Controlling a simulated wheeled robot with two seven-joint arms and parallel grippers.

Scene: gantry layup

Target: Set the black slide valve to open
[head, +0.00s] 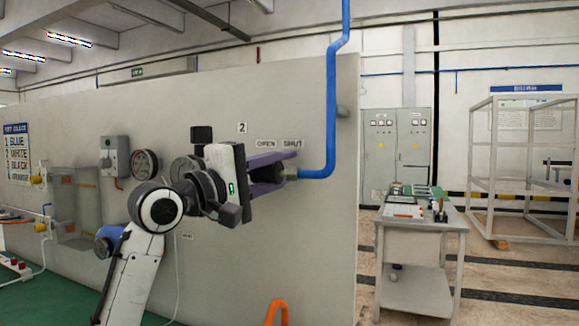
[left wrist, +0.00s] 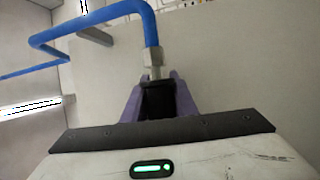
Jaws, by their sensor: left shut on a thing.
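The black slide valve (left wrist: 158,99) sits between the purple fingers of my left gripper (left wrist: 158,82) in the left wrist view. A metal fitting joins it to the blue pipe (left wrist: 149,25). In the head view my left gripper (head: 278,173) is at the wall panel, shut on the valve, just below the OPEN label (head: 266,144) and the SHUT label (head: 292,143). The fingers and wrist hide most of the valve there, so its exact setting cannot be told. My right gripper is in neither view.
The blue pipe (head: 331,95) rises to the right of the gripper. A small table (head: 415,245) stands beyond the panel's right edge. An orange bent piece (head: 277,311) shows low in front.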

